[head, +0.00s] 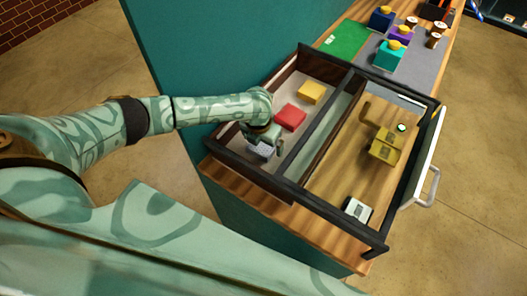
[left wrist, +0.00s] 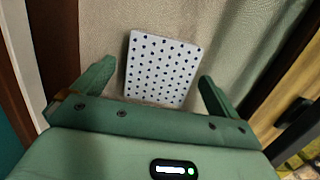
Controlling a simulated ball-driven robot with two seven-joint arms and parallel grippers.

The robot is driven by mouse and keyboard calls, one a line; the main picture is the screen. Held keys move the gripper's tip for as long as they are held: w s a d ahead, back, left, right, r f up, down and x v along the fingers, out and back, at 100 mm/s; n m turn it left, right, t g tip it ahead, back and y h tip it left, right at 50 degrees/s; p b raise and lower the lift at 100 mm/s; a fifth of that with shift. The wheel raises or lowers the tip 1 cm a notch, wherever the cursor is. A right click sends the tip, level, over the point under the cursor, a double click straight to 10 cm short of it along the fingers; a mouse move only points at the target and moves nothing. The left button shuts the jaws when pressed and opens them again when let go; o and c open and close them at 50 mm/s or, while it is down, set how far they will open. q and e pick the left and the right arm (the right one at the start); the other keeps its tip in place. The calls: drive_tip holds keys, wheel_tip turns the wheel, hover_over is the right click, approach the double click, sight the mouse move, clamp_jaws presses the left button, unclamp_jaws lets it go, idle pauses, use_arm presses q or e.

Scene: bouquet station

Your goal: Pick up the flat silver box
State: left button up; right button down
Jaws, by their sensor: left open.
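A flat, pale silver box with rows of dark dots (head: 262,150) lies in the left compartment of the open-topped tray (head: 330,207), near its front end. My left gripper (head: 268,141) is over it and hides part of it in the head view. In the left wrist view, the box (left wrist: 163,62) lies on the pale compartment floor, between and beyond the two green fingers. The left gripper (left wrist: 154,80) is open, with a visible gap at its right finger. My right gripper does not show.
A red block (head: 290,117) and a yellow block (head: 311,92) lie farther back in the same compartment. A divider (head: 325,125) separates off yellowish items (head: 384,150) and a small white-and-black item (head: 357,209). Several jars stand beyond the tray.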

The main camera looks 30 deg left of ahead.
use_arm(q)
drive_tip(key=shift+w+f+b, duration=0.1)
drive_tip(key=shift+f+b, duration=0.2)
drive_tip(key=shift+f, duration=0.45)
drive_tip(key=shift+r, duration=0.1)
drive_tip(key=shift+c, duration=0.4)
drive_tip(key=c, duration=1.1)
drive_tip(key=shift+o, duration=0.2)
drive_tip(key=shift+r, duration=0.15)
